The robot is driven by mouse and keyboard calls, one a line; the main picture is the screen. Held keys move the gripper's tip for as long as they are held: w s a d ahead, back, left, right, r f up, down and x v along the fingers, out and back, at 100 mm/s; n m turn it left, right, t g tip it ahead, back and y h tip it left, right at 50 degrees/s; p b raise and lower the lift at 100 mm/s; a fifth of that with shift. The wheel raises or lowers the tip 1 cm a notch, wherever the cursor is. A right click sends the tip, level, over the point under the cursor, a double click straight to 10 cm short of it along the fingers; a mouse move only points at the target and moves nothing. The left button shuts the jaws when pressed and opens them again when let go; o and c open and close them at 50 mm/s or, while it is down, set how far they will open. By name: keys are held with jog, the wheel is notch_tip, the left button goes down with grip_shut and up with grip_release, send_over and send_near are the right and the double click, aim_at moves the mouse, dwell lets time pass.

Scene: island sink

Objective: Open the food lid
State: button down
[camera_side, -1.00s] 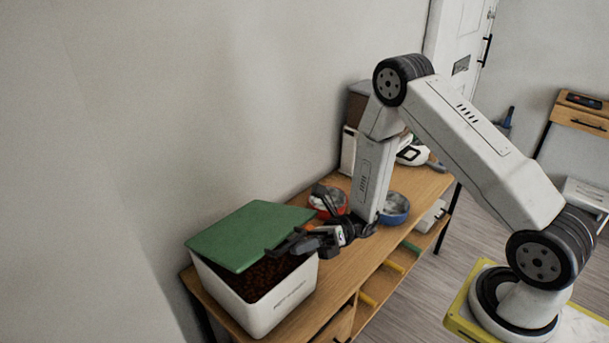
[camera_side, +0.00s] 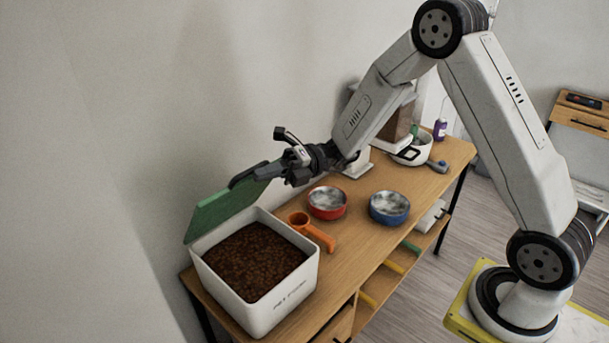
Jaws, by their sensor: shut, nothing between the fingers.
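The green lid (camera_side: 220,209) stands steeply raised at the back edge of the white food box (camera_side: 268,311), by the wall. The box is open at the top, and the brown food (camera_side: 253,259) inside it is in plain view. My gripper (camera_side: 236,184) is shut with nothing held. Its fingertips are at the upper right part of the lid and overlap it in the picture. I cannot tell if they touch it.
An orange scoop (camera_side: 313,231), a red bowl (camera_side: 327,203) and a blue bowl (camera_side: 389,208) are on the wooden table (camera_side: 352,259) right of the box. A white pot (camera_side: 411,152) and a purple bottle (camera_side: 440,130) stand farther back. The wall is close behind the lid.

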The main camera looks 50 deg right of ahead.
jog(key=w+r+m+h, duration=0.1)
jog(key=w+r+m, duration=0.2)
jog(key=w, duration=0.4)
jog(key=w+r+m, duration=0.2)
jog(key=w+m, duration=0.1)
jog(key=w, duration=0.5)
jog(key=shift+w+r+m+h, duration=0.25)
jog(key=shift+r+m+h, duration=0.15)
jog(key=v, duration=1)
jog(key=shift+r, duration=0.15)
